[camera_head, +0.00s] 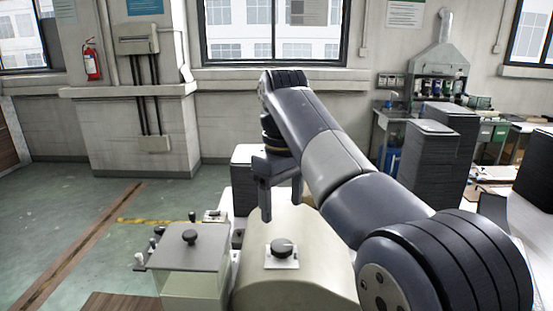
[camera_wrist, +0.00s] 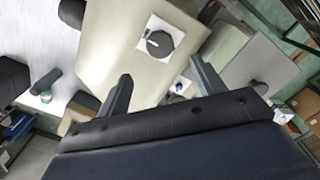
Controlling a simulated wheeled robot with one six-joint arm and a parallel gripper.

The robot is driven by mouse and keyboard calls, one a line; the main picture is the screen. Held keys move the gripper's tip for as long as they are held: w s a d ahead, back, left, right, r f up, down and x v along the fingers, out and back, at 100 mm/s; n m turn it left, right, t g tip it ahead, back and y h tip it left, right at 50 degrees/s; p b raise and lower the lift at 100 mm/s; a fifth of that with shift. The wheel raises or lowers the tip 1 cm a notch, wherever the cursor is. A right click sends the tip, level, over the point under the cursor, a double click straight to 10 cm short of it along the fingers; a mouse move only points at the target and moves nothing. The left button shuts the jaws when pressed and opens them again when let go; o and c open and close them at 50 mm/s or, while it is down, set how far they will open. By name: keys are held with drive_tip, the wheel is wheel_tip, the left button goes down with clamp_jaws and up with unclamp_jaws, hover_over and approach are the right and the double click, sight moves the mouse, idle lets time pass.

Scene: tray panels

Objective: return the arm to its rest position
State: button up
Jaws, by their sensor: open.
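My arm (camera_head: 335,160) stretches from the lower right up to the middle of the head view. My gripper (camera_head: 281,200) hangs from its end, fingers pointing down, above a cream rounded machine housing. It is open, and nothing shows between its fingers. In the wrist view my gripper (camera_wrist: 162,90) shows its two dark fingers spread apart. A black round knob on a white square plate (camera_wrist: 160,44) lies beyond the fingertips, apart from them.
The cream housing (camera_head: 300,245) stands below my gripper. A grey-topped box with a black knob (camera_head: 190,237) is to its left. Tall dark stacks (camera_head: 418,165) stand at right. A red fire extinguisher (camera_head: 91,60) hangs on the back wall. Green floor at left is mostly clear.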

sight(282, 245)
wheel_tip(282, 245, down, 9)
drive_tip(key=shift+f, duration=0.2)
idle(0.3)
